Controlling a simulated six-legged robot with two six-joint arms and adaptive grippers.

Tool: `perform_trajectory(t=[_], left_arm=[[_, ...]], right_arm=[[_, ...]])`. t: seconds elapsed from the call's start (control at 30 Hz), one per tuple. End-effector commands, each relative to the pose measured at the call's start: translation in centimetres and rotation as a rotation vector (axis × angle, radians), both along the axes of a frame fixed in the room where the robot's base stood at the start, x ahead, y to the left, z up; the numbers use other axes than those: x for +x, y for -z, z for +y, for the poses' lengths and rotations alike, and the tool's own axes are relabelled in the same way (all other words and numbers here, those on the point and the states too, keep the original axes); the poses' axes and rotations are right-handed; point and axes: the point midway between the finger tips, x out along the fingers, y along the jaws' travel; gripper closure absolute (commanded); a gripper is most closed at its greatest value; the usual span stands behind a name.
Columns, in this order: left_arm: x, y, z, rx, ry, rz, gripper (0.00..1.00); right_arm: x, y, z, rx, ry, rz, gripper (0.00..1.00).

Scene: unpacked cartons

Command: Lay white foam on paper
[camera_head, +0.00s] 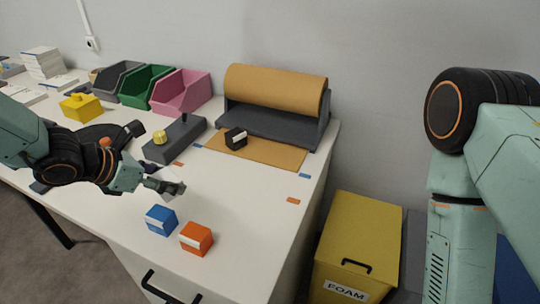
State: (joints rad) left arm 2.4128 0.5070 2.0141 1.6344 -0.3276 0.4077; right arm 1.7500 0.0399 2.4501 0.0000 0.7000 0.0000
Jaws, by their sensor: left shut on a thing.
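The brown paper (277,153) lies flat on the table in front of a roll holder, with a black cube (236,138) with a white band standing on it. My left gripper (168,188) is over the white table, left of the paper and nearer the front. Its fingers are shut on a small pale piece, which seems to be the white foam (169,197). The piece is mostly hidden by the fingers and hard to tell from the white table. My right arm stands at the right edge; its gripper is out of view.
A blue cube (161,220) and an orange cube (196,238) stand near the front edge. A grey fixture with a yellow knob (160,137) is left of the paper. Bins (181,92) and the paper roll (275,90) line the back. A yellow FOAM box (357,243) stands right of the table.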

Motion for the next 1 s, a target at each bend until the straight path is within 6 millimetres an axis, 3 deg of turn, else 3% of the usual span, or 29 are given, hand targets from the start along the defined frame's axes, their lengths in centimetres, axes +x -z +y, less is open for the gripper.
perform_trajectory(t=[0.2,0.37,0.7,1.0], left_arm=[[5.6,0.3,0.5,0.01,-0.09,-0.003,0.55],[9.9,0.0,-0.6,0.01,-0.154,-0.005,0.55],[16.4,-0.9,-5.5,0.008,-0.242,-0.003,0.55],[19.5,-1.4,-10.6,0.007,-0.279,0.002,0.55]], right_arm=[[0.0,0.7,0.0,0.0,0.0,0.0,0.26],[0.0,1.2,0.0,0.0,0.0,0.0,0.26],[0.0,1.9,0.0,0.0,0.0,0.0,0.26],[0.0,2.4,0.0,0.0,0.0,0.0,0.26]])
